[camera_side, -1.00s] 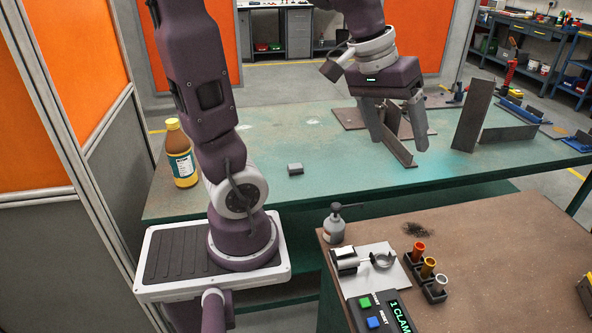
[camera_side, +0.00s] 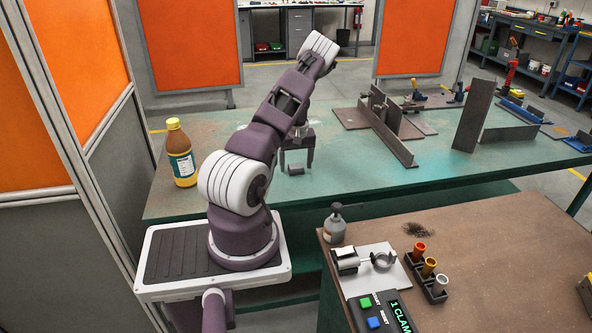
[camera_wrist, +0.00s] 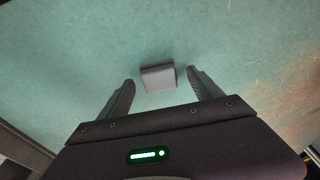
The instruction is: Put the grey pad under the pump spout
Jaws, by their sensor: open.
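The grey pad (camera_side: 296,169) is a small block lying on the green table. In the wrist view the pad (camera_wrist: 158,77) sits just beyond and between my fingertips, touching neither as far as I can see. My gripper (camera_side: 297,160) points down over the pad; its open, empty fingers (camera_wrist: 161,76) also show in the wrist view. The pump bottle (camera_side: 335,226), grey with a dark pump head and a spout pointing right, stands at the back left corner of the brown bench. The bench just right of the bottle, under the spout, is bare.
A clamp fixture (camera_side: 364,259) on a light plate, a rack of coloured cups (camera_side: 429,270) and a button panel (camera_side: 380,312) are near the pump. A brown bottle (camera_side: 181,154) stands left on the green table (camera_side: 400,185). Upright metal plates (camera_side: 473,115) stand at right.

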